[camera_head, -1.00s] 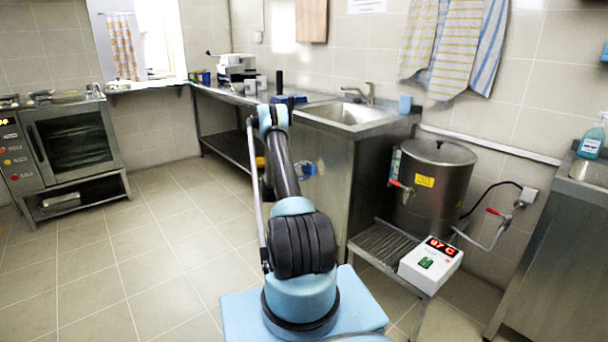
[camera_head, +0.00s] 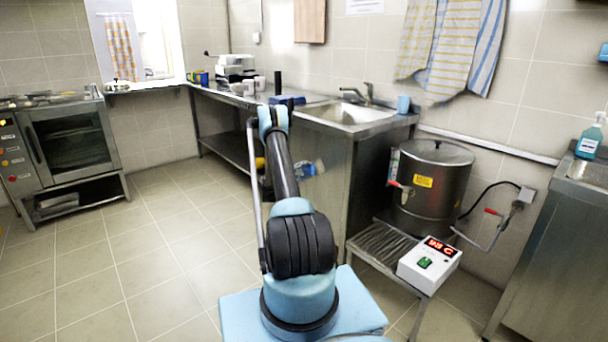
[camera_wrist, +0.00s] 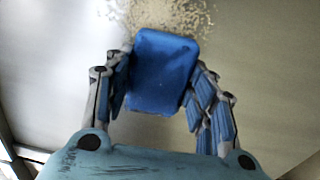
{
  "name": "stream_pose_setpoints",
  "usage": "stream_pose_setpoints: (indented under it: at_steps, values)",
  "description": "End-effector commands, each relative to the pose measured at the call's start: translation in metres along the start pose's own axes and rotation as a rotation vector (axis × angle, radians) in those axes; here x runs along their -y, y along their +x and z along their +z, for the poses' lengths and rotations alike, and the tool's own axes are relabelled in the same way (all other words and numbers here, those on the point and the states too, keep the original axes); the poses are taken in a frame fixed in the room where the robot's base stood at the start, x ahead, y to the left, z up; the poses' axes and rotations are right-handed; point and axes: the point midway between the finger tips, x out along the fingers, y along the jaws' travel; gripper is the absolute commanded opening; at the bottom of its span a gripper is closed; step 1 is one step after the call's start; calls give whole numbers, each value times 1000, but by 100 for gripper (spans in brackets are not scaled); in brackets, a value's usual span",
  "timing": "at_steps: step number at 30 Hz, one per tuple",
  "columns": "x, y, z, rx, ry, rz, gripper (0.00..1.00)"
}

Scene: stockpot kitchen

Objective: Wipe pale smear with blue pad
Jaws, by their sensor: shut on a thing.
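The blue pad (camera_wrist: 160,72) is held between the two fingers of my gripper (camera_wrist: 160,90) in the wrist view. My gripper is shut on it. The pale smear (camera_wrist: 160,14) is a speckled patch on a grey surface at the top of the wrist view. The pad's far edge overlaps the smear in the picture and hides part of it. I cannot tell whether the pad touches the surface. In the head view my arm reaches toward the metal counter, and its far end hides most of the gripper. A bit of blue shows at the counter edge (camera_head: 287,100).
A sink (camera_head: 348,112) with a tap lies right of my arm. A blue cup (camera_head: 403,104) stands at its right edge. A large metal pot (camera_head: 433,190) and a white box with a red display (camera_head: 430,262) stand on a low rack. White cups stand behind on the counter.

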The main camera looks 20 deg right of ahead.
Motion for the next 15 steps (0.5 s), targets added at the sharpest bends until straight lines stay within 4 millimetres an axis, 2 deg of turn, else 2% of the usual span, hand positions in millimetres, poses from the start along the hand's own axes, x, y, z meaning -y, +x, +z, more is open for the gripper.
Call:
stream_pose_setpoints:
  at_steps: [15]
  values:
    - [0, 8, 0, -1, 0, 0, 25]
